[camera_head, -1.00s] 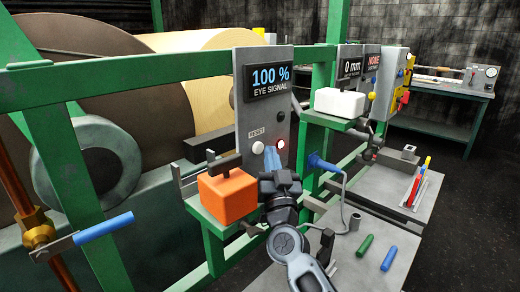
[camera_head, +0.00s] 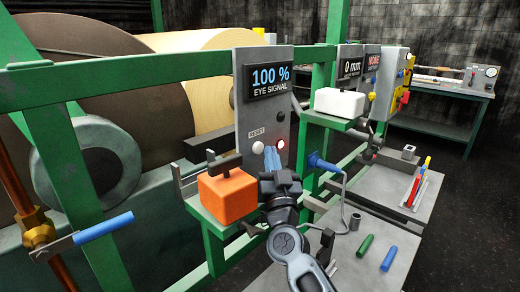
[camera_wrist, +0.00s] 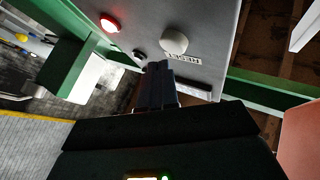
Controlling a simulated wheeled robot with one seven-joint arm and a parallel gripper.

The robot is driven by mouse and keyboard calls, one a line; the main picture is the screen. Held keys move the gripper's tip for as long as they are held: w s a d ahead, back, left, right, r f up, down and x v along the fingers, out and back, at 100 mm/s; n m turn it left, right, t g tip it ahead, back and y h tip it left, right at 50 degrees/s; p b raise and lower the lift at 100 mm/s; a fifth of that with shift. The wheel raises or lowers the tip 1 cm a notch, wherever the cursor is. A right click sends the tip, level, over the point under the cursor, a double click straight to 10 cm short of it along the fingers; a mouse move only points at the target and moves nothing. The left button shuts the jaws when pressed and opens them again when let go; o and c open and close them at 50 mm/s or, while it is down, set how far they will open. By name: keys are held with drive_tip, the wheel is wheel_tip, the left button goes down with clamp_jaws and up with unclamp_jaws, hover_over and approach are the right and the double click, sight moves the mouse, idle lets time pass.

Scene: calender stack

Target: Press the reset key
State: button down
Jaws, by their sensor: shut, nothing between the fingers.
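The reset key is a round white button (camera_head: 258,147) below the RESET label on the grey panel (camera_head: 243,110). In the wrist view the white button (camera_wrist: 174,40) stands just beyond my fingertips, slightly right of them. My gripper (camera_head: 271,151) is shut and empty, its blue fingers pointing at the panel just right of the button. In the wrist view the fingertips (camera_wrist: 158,66) look apart from the button, with a small gap; the exact depth is hard to tell.
A lit red lamp (camera_head: 281,143) sits right of the button. An orange block (camera_head: 227,196) rests on the green ledge left of my gripper. A blue-handled lever (camera_head: 322,162) is to the right. The panel display (camera_head: 270,80) reads 100 % EYE SIGNAL.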

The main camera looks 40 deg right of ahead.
drive_tip(key=shift+w, duration=0.1)
drive_tip(key=shift+w+p, duration=0.3)
drive_tip(key=shift+w, duration=0.3)
idle(0.6)
drive_tip(key=shift+w+a+r, duration=0.15)
drive_tip(key=shift+w+r, duration=0.1)
drive_tip(key=shift+w, duration=0.05)
idle(0.4)
drive_tip(key=shift+w+a, duration=0.1)
drive_tip(key=shift+a, duration=0.05)
idle(0.4)
drive_tip(key=shift+s+f+p, duration=0.15)
drive_tip(key=shift+s+p, duration=0.1)
drive_tip(key=shift+p, duration=0.15)
